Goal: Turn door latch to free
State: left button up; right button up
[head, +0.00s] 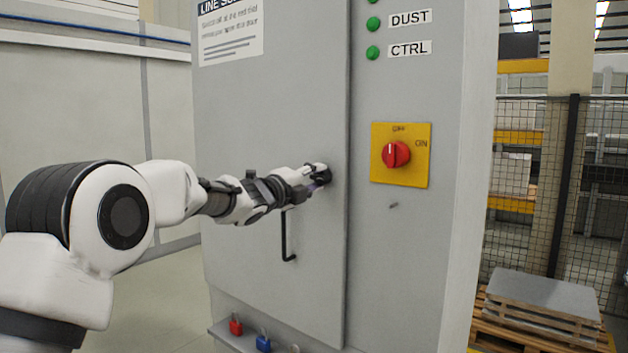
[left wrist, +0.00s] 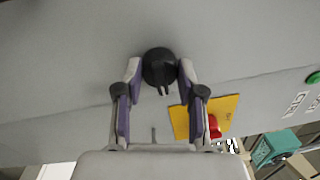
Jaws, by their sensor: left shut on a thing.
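The door latch is a round black knob (left wrist: 159,68) on the grey cabinet door (head: 270,120), near the door's right edge. In the left wrist view it sits between the two fingertips of my left gripper (left wrist: 158,74), with a finger against each side. In the head view my left gripper (head: 318,174) reaches the door from the left and is shut on the knob, which it partly hides. My right gripper is not in view.
A black bar handle (head: 287,237) is on the door below my gripper. A red rotary switch (head: 396,154) on a yellow plate is to the right. Red (head: 236,327) and blue (head: 263,343) padlocks sit on the ledge below.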

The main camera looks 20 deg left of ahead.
pick_arm(q)
jog(key=o, duration=1.1)
jog(key=shift+f, duration=0.1)
jog(key=shift+o, duration=0.2)
jog(key=v, duration=1.2)
